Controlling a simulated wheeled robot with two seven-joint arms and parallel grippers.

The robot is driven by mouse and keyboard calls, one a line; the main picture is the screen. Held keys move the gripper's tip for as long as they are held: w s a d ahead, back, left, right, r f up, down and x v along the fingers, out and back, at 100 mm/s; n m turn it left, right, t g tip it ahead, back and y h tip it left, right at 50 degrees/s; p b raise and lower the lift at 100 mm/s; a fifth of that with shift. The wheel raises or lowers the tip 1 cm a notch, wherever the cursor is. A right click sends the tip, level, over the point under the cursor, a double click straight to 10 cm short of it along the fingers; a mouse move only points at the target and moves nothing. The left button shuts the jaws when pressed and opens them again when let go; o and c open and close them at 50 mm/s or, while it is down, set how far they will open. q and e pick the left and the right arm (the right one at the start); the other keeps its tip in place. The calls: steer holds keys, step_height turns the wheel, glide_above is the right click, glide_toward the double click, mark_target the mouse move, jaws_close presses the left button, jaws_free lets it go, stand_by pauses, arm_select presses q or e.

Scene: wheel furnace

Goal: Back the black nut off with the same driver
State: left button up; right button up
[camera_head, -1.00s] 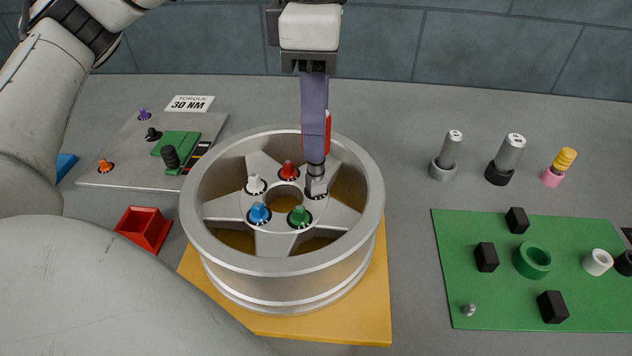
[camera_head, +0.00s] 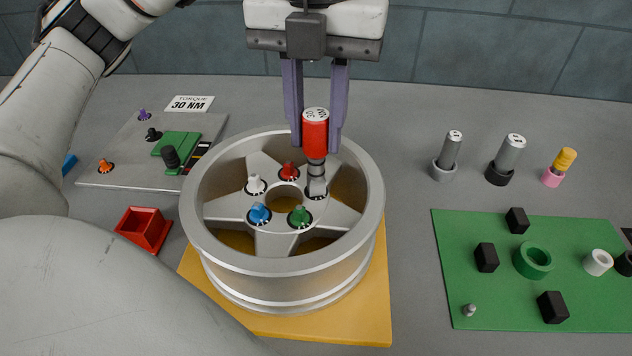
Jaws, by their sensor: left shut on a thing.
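My left gripper (camera_head: 316,118) points straight down over the wheel, its two purple fingers shut on the red driver (camera_head: 316,135). The driver stands upright, and its grey socket end (camera_head: 317,180) reaches down to the right-hand nut place of the silver wheel (camera_head: 290,285). A dark rim shows under the socket; the black nut itself is hidden there, if present. Red (camera_head: 289,171), white (camera_head: 255,184), blue (camera_head: 259,214) and green (camera_head: 300,217) nuts sit at the other hub places. My right gripper is not in view.
The wheel rests on a yellow board (camera_head: 365,325). A grey plate (camera_head: 125,165) with coloured pegs, a 30 NM sign (camera_head: 190,104) and a red tray (camera_head: 144,229) lie left. Grey sockets (camera_head: 509,155) and a green mat (camera_head: 450,275) with black blocks lie right.

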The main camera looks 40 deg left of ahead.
arm_select(q)
steer(key=n, duration=0.4)
steer(key=shift+n, duration=0.4)
steer(key=o, duration=0.6)
steer(key=shift+n, duration=1)
steer(key=o, duration=0.6)
steer(key=shift+c, duration=0.2)
step_height(320, 180, up, 10)
steer(key=p, duration=0.3)
steer(key=shift+r, duration=0.2)
steer(key=shift+f, duration=0.1)
